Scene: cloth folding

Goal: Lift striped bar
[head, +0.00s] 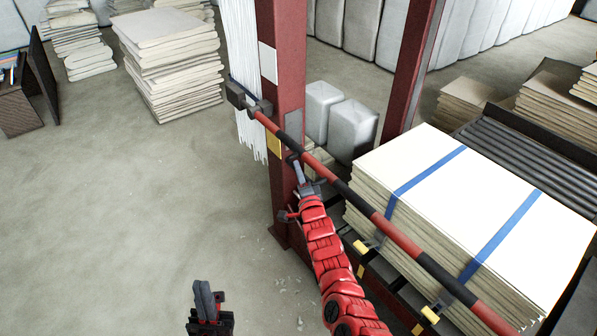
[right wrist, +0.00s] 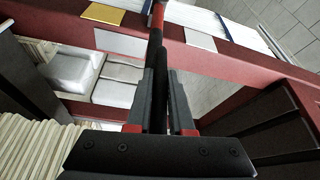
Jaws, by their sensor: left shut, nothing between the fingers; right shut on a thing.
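The red-and-black striped bar (head: 402,241) runs slantwise in the head view, from a grey bracket (head: 248,102) at the upper left, past the red post (head: 283,60), to the lower right. My right gripper (head: 299,172) is at the bar near the post, shut on it. In the right wrist view the bar (right wrist: 155,45) passes between the two dark fingers (right wrist: 166,105). My left gripper (head: 205,300) is low in the head view, shut and empty, well apart from the bar.
A pallet stack of white sheets (head: 420,165) with blue straps stands right of the post, behind the bar. A roller conveyor (head: 530,150) is beyond it. White strips (head: 240,50) hang beside the post. The floor (head: 130,220) at left is clear.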

